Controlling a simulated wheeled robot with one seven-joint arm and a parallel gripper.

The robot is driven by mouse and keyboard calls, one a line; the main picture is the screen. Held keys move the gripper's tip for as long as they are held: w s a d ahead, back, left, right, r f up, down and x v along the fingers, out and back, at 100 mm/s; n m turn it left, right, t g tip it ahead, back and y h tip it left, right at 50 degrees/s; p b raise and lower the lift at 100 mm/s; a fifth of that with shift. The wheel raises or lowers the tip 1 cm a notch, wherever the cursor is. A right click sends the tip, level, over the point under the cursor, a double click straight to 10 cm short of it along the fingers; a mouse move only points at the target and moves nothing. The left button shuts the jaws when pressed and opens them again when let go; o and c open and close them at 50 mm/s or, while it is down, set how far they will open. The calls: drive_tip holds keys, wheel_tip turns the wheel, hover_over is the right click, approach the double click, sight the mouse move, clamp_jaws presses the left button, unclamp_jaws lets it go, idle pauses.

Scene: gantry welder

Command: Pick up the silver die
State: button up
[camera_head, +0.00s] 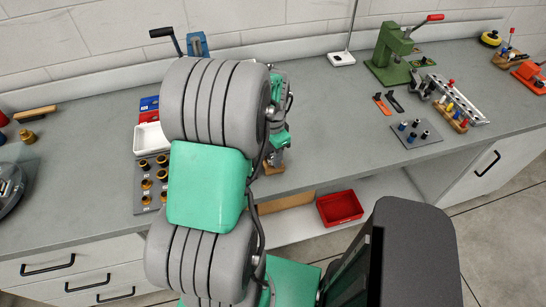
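My arm covers the middle of the view, and my gripper (277,157) shows only in part behind it, low over the bench. I cannot tell whether its fingers are open or shut, or whether they touch anything. A small wooden block (274,168) shows just under it. I cannot make out a silver die for certain. A grey plate (432,144) on the right of the bench holds several small dark and blue cylinders. Another grey plate (146,205) at left holds several brass-coloured round pieces and is partly hidden by my arm.
A green press (390,55) with a red-tipped lever stands at the back. A rack of tools (455,103) lies to the right. A white tray (149,139) is left of my arm. A red bin (340,208) sits on a shelf below. The bench (335,130) is clear between my gripper and the right plate.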

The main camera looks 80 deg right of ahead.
drive_tip(key=shift+f, duration=0.1)
drive_tip(key=shift+c, duration=0.4)
clamp_jaws()
